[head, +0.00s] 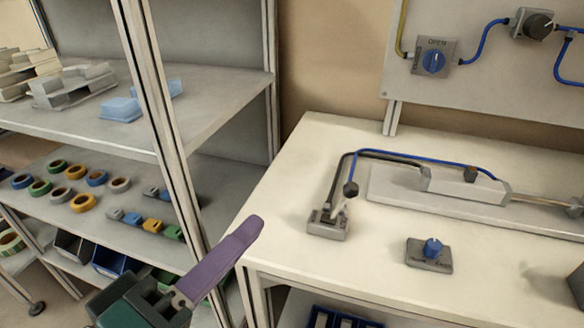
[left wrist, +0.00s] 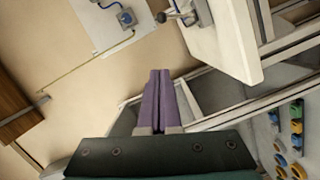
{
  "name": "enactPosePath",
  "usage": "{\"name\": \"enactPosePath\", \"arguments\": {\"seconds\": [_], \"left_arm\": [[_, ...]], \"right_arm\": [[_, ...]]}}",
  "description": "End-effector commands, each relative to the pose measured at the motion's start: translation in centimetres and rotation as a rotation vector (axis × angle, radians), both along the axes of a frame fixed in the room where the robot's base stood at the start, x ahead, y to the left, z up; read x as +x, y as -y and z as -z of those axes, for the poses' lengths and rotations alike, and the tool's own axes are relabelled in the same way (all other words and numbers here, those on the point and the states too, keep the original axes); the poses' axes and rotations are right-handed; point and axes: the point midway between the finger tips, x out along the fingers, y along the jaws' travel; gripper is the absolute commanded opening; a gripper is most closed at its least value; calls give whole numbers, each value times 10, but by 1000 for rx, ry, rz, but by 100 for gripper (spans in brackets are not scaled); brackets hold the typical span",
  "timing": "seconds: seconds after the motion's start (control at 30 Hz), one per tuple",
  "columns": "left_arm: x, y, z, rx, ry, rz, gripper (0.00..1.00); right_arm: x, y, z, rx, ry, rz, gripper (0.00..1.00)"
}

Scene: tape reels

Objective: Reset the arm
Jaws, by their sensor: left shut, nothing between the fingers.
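My left gripper (head: 255,224) reaches in from the bottom left of the head view, with its purple fingers pointing up and to the right. The fingers are together with nothing between them. They are in front of the near left corner of the white worktable (head: 300,259), close to the shelf rack. In the left wrist view, the two purple fingers (left wrist: 158,73) lie side by side and touch nothing I can see. My right gripper cannot be made out in either view.
Tape reels (head: 76,172) lie on the middle shelf (head: 130,240) at left. A knob box (head: 430,254) and a cabled fixture (head: 328,224) sit on the worktable. A wall panel (head: 480,60) stands behind. A dark shape is cut off at the right edge.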

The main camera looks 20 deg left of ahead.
Motion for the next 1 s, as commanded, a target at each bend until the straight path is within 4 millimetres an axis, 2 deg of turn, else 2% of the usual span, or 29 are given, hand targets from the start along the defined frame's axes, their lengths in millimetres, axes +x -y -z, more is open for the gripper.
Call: {"name": "enactPosePath", "arguments": {"seconds": [0.4, 0.57, 0.7, 0.77, 0.87, 1.0], "left_arm": [[-4, 0, -1, 2, -1, 3, 0], [-7, 18, -10, 92, -24, 101, 0], [-19, 44, -17, 337, -98, 305, 0], [-29, 48, -16, 476, -148, 394, 0], [-47, 38, -10, 705, -258, 516, 0], [-76, 3, -4, 965, -447, 627, 0]], "right_arm": [[0, 0, 0, -2, 0, -2, 100], [0, 0, -8, -2, 0, -2, 100], [0, 0, -22, -2, 0, -2, 100], [0, 0, -29, -2, 0, -2, 100], [0, 0, -38, -2, 0, -3, 100], [0, 0, -49, -2, 0, -3, 100]]}}
